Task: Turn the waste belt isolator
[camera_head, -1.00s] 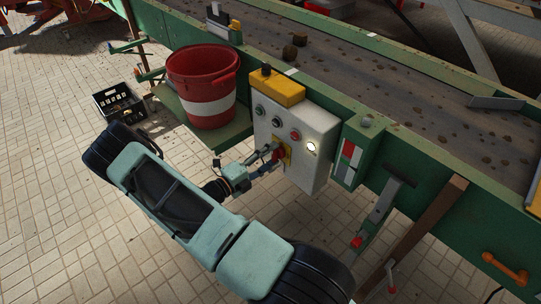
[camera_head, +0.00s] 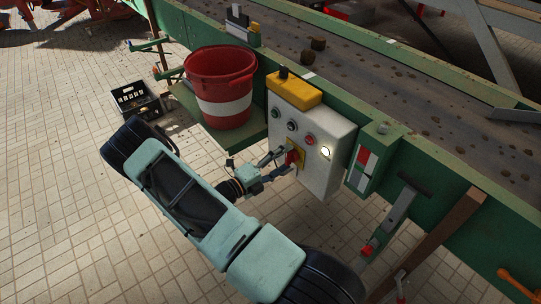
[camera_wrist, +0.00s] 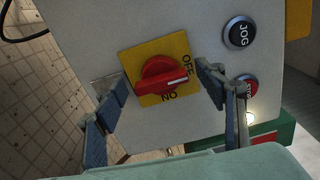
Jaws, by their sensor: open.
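The isolator is a red rotary knob (camera_wrist: 160,74) on a yellow plate (camera_wrist: 141,58) marked OFF and ON. It sits on the white control box (camera_head: 330,134). The knob's white mark points right in the wrist view, between the two words. In the head view the red knob (camera_head: 293,157) is partly hidden by my gripper (camera_head: 282,160). In the wrist view my gripper (camera_wrist: 160,78) is open, with one blue-padded finger on each side of the knob. Gaps show between both fingers and the knob. I cannot tell how far the fingertips are from the box face.
A JOG button (camera_wrist: 239,32) and a red button (camera_wrist: 247,85) are close to the right finger. A yellow-topped unit (camera_head: 294,90) tops the box. A red bucket (camera_head: 222,100) stands left of it. The green-framed belt (camera_head: 390,85) runs behind, carrying several clods.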

